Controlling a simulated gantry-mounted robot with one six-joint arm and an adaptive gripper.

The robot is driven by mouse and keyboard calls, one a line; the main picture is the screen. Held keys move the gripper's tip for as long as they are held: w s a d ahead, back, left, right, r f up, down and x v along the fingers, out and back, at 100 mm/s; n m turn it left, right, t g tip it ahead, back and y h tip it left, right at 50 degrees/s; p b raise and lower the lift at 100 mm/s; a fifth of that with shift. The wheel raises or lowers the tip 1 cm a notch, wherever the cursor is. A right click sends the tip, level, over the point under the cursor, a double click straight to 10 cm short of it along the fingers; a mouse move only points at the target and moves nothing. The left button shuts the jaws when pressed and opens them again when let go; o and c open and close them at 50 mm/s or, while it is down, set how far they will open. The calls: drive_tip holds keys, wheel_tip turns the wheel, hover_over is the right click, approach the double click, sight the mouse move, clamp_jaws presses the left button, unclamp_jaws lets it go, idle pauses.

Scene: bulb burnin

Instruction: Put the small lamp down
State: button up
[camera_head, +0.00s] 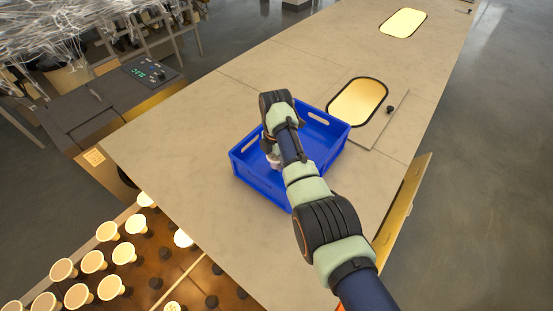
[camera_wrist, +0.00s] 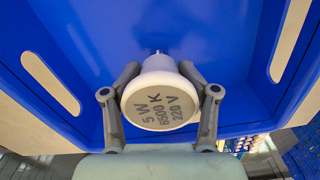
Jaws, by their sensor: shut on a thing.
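The small lamp (camera_wrist: 158,98) is a white bulb with "5 W 6500 K 220 V" printed on its round face, seen in the wrist view. My gripper (camera_wrist: 160,90) is shut on it, with one finger on each side. The lamp's narrow metal end points away from the wrist camera, towards the blue crate's floor. The blue crate (camera_head: 257,180) stands on the table, and my gripper is over its inside. In the head view my arm hides most of the lamp. I cannot tell whether the lamp touches the crate floor.
The table (camera_head: 200,140) is clear around the crate's left side. A lit oval panel (camera_head: 358,101) lies behind the crate, with another farther back (camera_head: 403,22). A rack at lower left holds several lit lamps (camera_head: 94,261). A control box (camera_head: 150,72) stands at left.

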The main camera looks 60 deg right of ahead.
drive_tip(key=shift+f, duration=0.1)
drive_tip(key=shift+f, duration=0.15)
drive_tip(key=o, duration=1.3)
drive_tip(key=shift+c, duration=0.2)
wheel_tip(320, 180, up, 13)
drive_tip(key=shift+w+f, duration=0.1)
drive_tip(key=shift+f, duration=0.1)
drive_tip(key=shift+f, duration=0.15)
